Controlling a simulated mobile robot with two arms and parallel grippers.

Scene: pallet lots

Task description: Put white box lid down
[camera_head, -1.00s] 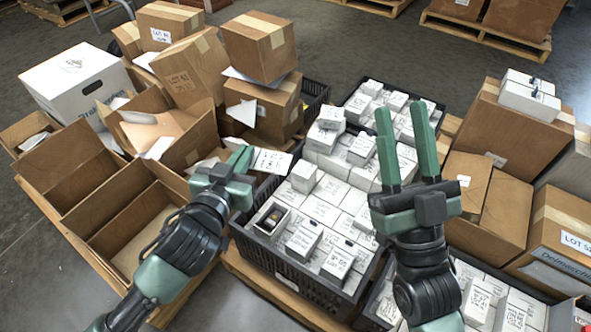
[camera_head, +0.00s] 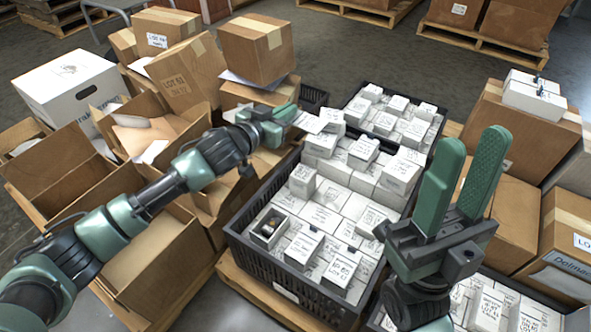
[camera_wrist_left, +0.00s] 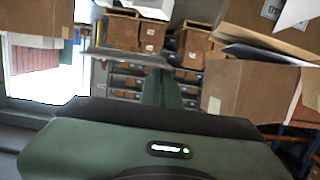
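The white box lid (camera_head: 309,122) is a small flat piece at the fingertips of my left gripper (camera_head: 285,116). My left gripper is shut on it, above the back left edge of the black crate (camera_head: 293,285) of white boxes. In the left wrist view, the lid (camera_wrist_left: 125,58) shows nearly edge-on beside a green finger. An open white box (camera_head: 270,226) with something dark inside sits at the crate's left side. My right gripper (camera_head: 465,165) is open and empty, with its fingers pointing up, right of the crate.
Brown cartons, including a closed carton (camera_head: 257,48), crowd the left and back left. A larger white box (camera_head: 70,85) stands at far left. More cartons (camera_head: 512,130) stand on the right. Another black crate (camera_head: 440,115) of white boxes lies behind.

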